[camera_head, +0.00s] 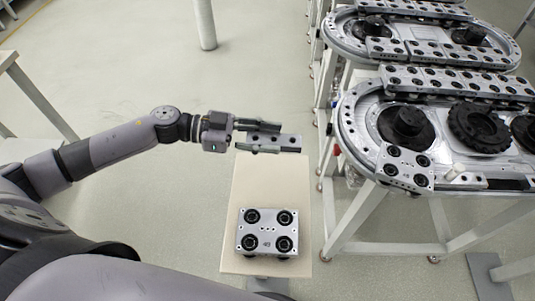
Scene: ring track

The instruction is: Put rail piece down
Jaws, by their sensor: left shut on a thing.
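My left gripper (262,138) reaches in from the left and is shut on a rail piece (290,143). The rail piece is a short grey metal block with small holes, and its right end sticks out past the fingertips. In the picture it shows at the far end of the cream tabletop (250,185); the gap between them is hard to judge. A silver carriage plate (267,232) with black wheels sits at the near end of this tabletop. My right gripper is not in view.
A ring track (357,135) on a white frame stands at the right, with a similar carriage (403,167) on its near left curve. Another ring track (340,38) stands behind it. The middle of the cream tabletop is bare. A white post (204,22) stands at the back.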

